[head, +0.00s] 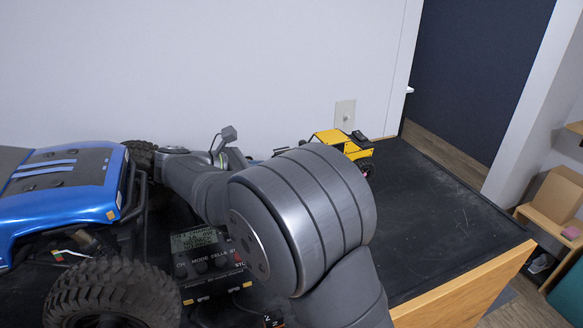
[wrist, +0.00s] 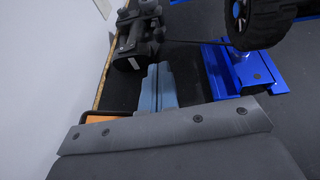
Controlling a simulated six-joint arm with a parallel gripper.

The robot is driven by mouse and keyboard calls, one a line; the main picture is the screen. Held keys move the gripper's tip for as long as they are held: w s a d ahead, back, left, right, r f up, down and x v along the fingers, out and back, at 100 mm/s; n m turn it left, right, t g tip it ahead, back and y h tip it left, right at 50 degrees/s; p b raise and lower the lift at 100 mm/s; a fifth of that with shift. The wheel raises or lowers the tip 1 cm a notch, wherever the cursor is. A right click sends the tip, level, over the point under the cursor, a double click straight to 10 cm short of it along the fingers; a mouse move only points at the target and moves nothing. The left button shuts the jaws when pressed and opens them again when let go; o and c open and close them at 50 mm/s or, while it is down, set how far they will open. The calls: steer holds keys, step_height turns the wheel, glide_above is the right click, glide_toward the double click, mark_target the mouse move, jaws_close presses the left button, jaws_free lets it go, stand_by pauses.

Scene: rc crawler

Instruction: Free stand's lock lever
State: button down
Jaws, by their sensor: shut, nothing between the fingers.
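The stand shows in the wrist view as a bright blue metal base (wrist: 238,68) with bolts, right of my gripper. A black tyre (wrist: 265,20) is above it. A thin dark rod (wrist: 205,43) runs left from the stand; I cannot tell whether it is the lock lever. My gripper (wrist: 158,68) has its two blue-grey fingers shut together and empty, left of the stand and apart from it. In the head view my arm hides the stand and the gripper's fingers.
A blue crawler (head: 70,190) stands at left in the head view, beside a black charger (head: 205,262) with a lit display. A yellow vehicle (head: 335,138) stands behind my arm. A black mechanical part (wrist: 132,42) lies ahead of my fingers. The black bench top (head: 440,220) is clear at right.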

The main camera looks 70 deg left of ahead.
steer(key=x, duration=0.9)
steer(key=shift+w+f, duration=0.15)
steer(key=shift+w, duration=0.2)
steer(key=shift+w, duration=0.1)
steer(key=w, duration=0.3)
steer(key=shift+w+d, duration=0.1)
steer(key=shift+d, duration=0.25)
steer(key=s+r, duration=0.1)
steer(key=s, duration=0.2)
steer(key=s+a+r, duration=0.1)
steer(key=s, duration=0.2)
steer(key=s+r, duration=0.1)
steer(key=s, duration=0.2)
steer(key=shift+s+a, duration=0.25)
steer(key=shift+a, duration=0.15)
